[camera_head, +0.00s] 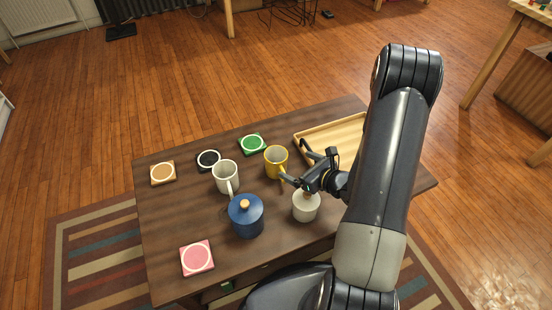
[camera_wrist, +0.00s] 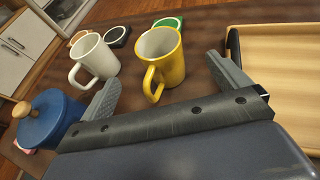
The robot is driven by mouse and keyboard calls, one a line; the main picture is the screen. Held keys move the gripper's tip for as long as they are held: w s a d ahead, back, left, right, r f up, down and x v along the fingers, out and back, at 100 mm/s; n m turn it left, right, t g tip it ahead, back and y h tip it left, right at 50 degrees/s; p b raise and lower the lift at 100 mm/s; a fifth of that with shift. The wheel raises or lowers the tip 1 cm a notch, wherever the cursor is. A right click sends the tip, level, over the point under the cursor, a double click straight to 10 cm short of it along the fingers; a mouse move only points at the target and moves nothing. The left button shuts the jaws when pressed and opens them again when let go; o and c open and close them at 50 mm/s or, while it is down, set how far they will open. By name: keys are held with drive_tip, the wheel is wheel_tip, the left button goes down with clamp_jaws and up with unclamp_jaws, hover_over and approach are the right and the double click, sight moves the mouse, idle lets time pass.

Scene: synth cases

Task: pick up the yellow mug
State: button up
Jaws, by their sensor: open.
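The yellow mug (camera_head: 275,163) stands upright near the middle of the dark wooden table (camera_head: 180,225), its handle turned towards my gripper. My gripper (camera_head: 295,166) is open and empty, just to the right of the mug in the head view. In the wrist view the mug (camera_wrist: 161,58) stands ahead, between the directions of the two spread fingers of my gripper (camera_wrist: 168,80), with its handle facing me. I see no finger touching the mug. Part of the table behind my arm is hidden.
A white mug (camera_head: 225,178) stands left of the yellow one. A blue lidded pot (camera_head: 246,218) and a small white pot (camera_head: 306,209) stand nearer. A wooden tray (camera_head: 314,131) lies to the right. Green (camera_head: 252,144), black (camera_head: 208,160), orange (camera_head: 162,173) and pink (camera_head: 197,258) coasters lie around.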

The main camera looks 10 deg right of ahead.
drive_tip(key=b, duration=0.2)
approach(269, 153)
drive_tip(key=x, duration=0.5)
drive_tip(key=shift+w, duration=0.1)
drive_tip(key=shift+c, duration=0.3)
drive_tip(key=c, duration=1.2)
